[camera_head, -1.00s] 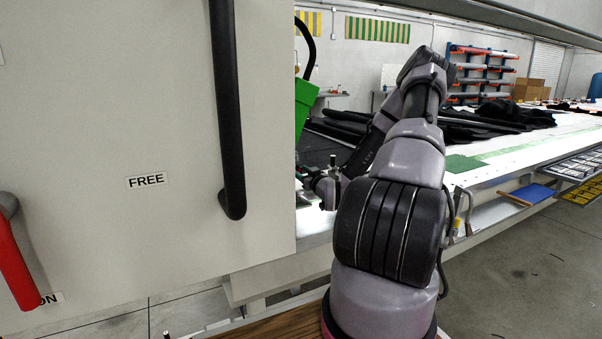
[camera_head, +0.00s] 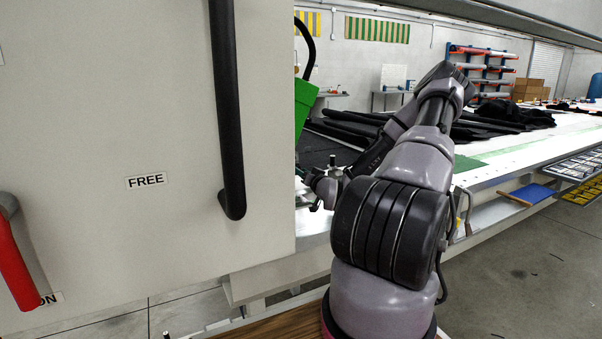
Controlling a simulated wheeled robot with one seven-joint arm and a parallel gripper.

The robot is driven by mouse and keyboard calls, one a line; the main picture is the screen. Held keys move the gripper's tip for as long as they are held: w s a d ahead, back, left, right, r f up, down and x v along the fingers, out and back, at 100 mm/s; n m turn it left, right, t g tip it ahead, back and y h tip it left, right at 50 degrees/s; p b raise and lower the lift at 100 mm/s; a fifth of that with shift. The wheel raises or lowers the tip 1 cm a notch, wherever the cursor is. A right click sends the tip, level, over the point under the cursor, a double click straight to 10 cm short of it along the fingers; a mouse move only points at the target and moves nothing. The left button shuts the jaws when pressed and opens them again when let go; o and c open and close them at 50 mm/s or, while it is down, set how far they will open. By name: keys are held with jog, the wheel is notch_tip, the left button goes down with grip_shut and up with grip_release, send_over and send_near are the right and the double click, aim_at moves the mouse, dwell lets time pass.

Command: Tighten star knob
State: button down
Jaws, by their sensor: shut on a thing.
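My gripper (camera_head: 308,184) is small and partly hidden, low beside the right edge of the grey cabinet panel and under the green housing (camera_head: 304,104). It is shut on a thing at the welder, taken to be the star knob. The knob itself cannot be made out, as my wrist and the panel edge cover that spot. My arm reaches up and then folds back down to the left over the white table.
The grey panel (camera_head: 130,110) with a black handle (camera_head: 228,110), a red lever (camera_head: 14,262) and a "FREE" label fills the left. The long white table (camera_head: 510,165) runs right, with black fabric (camera_head: 490,120) on it. Open floor lies at the lower right.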

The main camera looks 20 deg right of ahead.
jog(key=shift+f+m, duration=0.1)
jog(key=shift+m, duration=0.2)
jog(key=shift+c, duration=1.8)
grip_release()
jog(key=shift+s, duration=0.1)
jog(key=s, duration=1)
jog(key=shift+s+d, duration=0.2)
jog(key=shift+s, duration=0.15)
